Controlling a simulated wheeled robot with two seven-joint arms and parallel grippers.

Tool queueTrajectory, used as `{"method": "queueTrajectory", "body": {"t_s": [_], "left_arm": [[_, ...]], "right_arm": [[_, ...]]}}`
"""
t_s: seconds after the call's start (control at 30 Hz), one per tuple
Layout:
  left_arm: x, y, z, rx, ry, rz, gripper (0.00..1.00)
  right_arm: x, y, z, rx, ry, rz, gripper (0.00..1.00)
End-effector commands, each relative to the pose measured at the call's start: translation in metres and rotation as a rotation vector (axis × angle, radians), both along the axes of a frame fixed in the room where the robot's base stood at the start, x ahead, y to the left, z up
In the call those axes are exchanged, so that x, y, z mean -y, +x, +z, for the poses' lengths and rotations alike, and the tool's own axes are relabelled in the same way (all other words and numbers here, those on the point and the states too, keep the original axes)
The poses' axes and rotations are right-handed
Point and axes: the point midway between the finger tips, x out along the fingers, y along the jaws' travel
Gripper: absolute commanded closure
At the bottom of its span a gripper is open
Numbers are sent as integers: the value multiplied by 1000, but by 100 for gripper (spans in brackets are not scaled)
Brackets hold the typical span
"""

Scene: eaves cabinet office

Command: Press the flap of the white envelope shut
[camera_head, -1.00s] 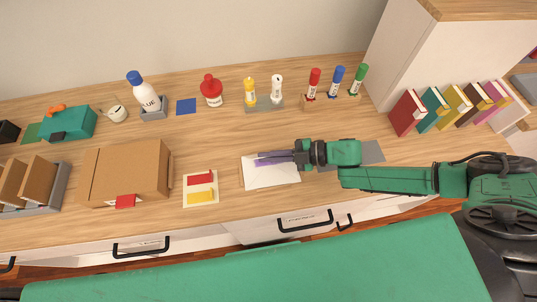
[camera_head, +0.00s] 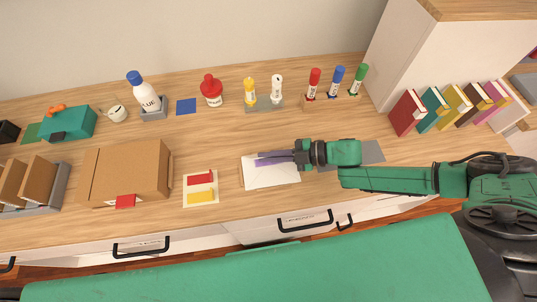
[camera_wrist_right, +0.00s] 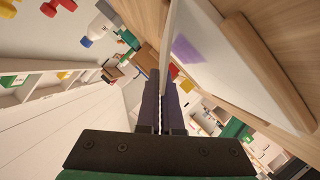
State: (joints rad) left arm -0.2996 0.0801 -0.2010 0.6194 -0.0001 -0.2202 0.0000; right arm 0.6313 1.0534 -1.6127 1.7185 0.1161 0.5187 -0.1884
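The white envelope (camera_head: 282,178) lies on the wooden desk near its front edge, below the middle of the head view. A purple patch (camera_head: 268,160) shows on its upper part. In the right wrist view the white envelope (camera_wrist_right: 228,68) and its purple patch (camera_wrist_right: 187,50) lie beside the fingers. My right gripper (camera_head: 260,158) reaches in from the right, its fingers over the purple patch. The fingers look together with nothing between them. I cannot tell whether they touch the paper or how the flap lies. My left gripper is not in view.
A pad with red and yellow strips (camera_head: 201,201) and a cardboard box (camera_head: 127,172) are left of the envelope. A grey mat (camera_head: 371,152) lies partly under my arm. Bottles and markers stand behind. Books (camera_head: 408,112) lean at the right.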

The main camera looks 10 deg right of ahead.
Motion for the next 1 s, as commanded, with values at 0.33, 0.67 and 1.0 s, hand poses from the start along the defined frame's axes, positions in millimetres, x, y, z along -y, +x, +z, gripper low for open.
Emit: {"method": "queueTrajectory", "body": {"t_s": [0.33, 0.67, 1.0], "left_arm": [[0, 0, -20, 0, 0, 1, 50], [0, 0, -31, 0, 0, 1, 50], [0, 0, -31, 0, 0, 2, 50]], "right_arm": [[0, -6, -12, 107, 2, 0, 100], [0, -9, -10, 250, -2, 1, 100], [0, -9, -10, 248, -1, 0, 67]]}}
